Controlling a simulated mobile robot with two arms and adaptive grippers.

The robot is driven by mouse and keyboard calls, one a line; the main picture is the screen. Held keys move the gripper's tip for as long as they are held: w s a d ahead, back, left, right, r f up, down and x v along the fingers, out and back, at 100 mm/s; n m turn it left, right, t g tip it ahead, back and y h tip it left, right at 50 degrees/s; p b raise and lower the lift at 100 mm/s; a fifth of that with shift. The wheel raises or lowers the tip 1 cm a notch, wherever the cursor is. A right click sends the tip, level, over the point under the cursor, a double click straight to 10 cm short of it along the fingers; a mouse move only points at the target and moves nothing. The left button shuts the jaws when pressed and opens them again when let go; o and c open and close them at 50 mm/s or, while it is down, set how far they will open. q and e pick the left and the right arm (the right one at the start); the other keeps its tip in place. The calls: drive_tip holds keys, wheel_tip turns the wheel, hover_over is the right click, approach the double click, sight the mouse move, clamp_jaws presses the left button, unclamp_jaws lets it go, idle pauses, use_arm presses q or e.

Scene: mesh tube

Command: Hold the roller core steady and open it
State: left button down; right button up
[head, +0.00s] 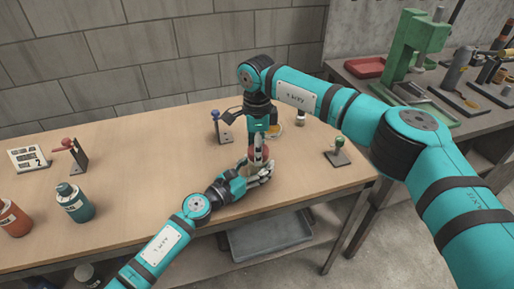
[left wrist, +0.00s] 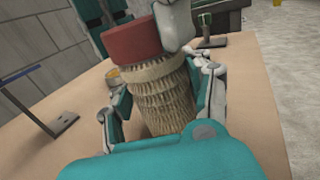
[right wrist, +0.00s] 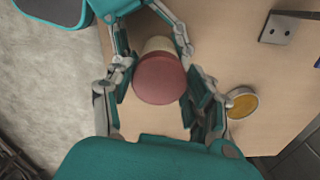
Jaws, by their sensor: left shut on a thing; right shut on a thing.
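The roller core (left wrist: 160,98) is a tan woven mesh tube with a wide red cap (left wrist: 133,42) on top. It stands near the front edge of the wooden bench. My left gripper (head: 259,173) comes in low from the left and is shut on the mesh body, one finger on each side. My right gripper (head: 258,152) points down from above and is shut on the red cap. In the right wrist view, its fingers flank the cap (right wrist: 160,79). The cap sits on the tube; no gap shows between them. In the head view, the grippers hide most of the core.
A yellow-topped round tin (right wrist: 241,103) lies close beside the right gripper. Small stands with a blue knob (head: 217,118) and a green knob (head: 339,143) are nearby. Teal (head: 74,201) and orange (head: 13,217) bottles stand at left. The middle-left bench is clear.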

drive_tip(key=shift+r, duration=0.15)
idle(0.4)
drive_tip(key=shift+r, duration=1)
drive_tip(key=shift+r, duration=2)
use_arm(q)
drive_tip(key=shift+c, duration=2)
unclamp_jaws()
drive_tip(key=shift+a, duration=0.1)
drive_tip(key=v, duration=1.2)
